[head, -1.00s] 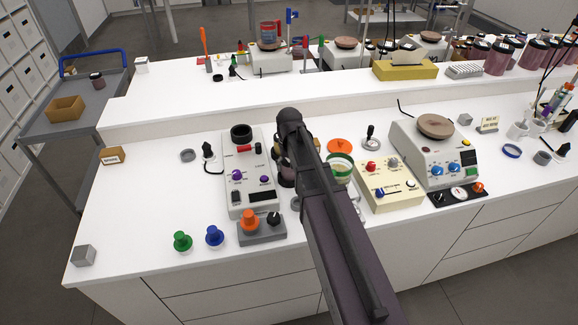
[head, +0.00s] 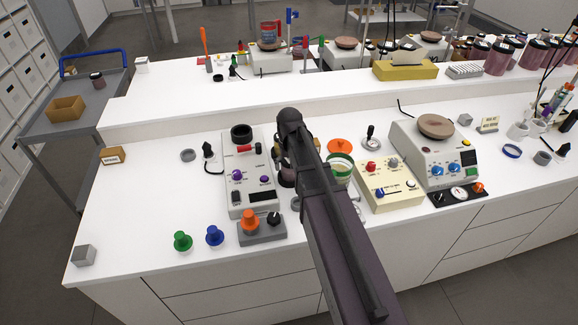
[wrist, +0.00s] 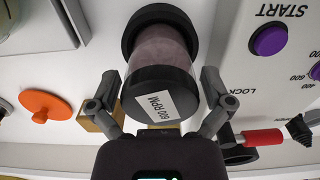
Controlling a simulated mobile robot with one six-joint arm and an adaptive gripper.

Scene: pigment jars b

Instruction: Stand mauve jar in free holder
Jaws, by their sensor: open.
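The mauve jar (wrist: 160,52) has a black cap with a "600 RPM" label and a black ring or base at its far end. Whether that end sits in a holder I cannot tell. In the head view only a sliver of the jar (head: 287,178) shows, left of my arm. My gripper (wrist: 160,82) is open, with one finger on each side of the jar near its cap. In the head view my arm hides the gripper. A black ring holder (head: 241,131) on the grey device looks empty; it shows partly in the wrist view (wrist: 238,154).
The grey device (head: 237,205) with purple buttons stands left of the jar. A cream control box (head: 391,187) and a scale-like device (head: 435,155) stand to the right. An orange knobbed disc (head: 340,147) lies behind my arm.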

